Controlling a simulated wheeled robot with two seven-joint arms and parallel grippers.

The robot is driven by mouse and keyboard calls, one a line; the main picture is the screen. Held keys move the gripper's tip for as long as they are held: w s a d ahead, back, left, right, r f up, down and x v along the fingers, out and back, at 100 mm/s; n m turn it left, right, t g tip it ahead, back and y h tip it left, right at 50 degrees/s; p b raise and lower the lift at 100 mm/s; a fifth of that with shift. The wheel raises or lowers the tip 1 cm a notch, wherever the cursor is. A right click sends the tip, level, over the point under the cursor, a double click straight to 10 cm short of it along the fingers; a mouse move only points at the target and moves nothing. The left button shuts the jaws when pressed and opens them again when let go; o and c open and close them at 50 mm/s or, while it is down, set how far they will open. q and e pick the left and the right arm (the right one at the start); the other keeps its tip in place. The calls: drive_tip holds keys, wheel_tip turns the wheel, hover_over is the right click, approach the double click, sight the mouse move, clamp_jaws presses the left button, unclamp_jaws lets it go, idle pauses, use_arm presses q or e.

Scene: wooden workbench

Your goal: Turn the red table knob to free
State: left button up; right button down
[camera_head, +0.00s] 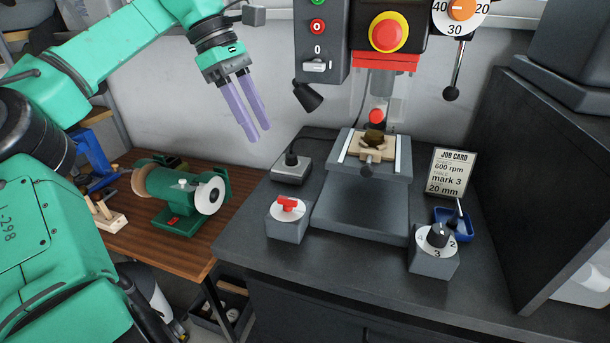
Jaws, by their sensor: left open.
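The red table knob (287,204) sits on a white dial face on top of a small grey block (287,229), at the front left of the dark bench top. I cannot read the marks around it. My left gripper (254,138) hangs in the air above and to the left of the knob, in front of the grey wall. Its two purple fingers are apart, point down and hold nothing. It does not touch the knob. My right gripper is out of the frame.
A drill press table (362,180) stands right of the knob. A numbered dial (437,239), blue tray (462,225) and job card (451,172) are further right. A dark panel (540,190) bounds the right. A green grinder (180,192) stands on the wooden bench.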

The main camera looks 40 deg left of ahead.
sight(287, 198)
use_arm(q)
drive_tip(key=x, duration=0.4)
drive_tip(key=s+b+x, duration=0.1)
drive_tip(key=x, duration=0.8)
drive_tip(key=shift+s+a+f, duration=0.15)
drive_tip(key=shift+a+f, duration=0.05)
drive_tip(key=shift+d+f, duration=0.1)
drive_tip(key=shift+f, duration=0.2)
clamp_jaws()
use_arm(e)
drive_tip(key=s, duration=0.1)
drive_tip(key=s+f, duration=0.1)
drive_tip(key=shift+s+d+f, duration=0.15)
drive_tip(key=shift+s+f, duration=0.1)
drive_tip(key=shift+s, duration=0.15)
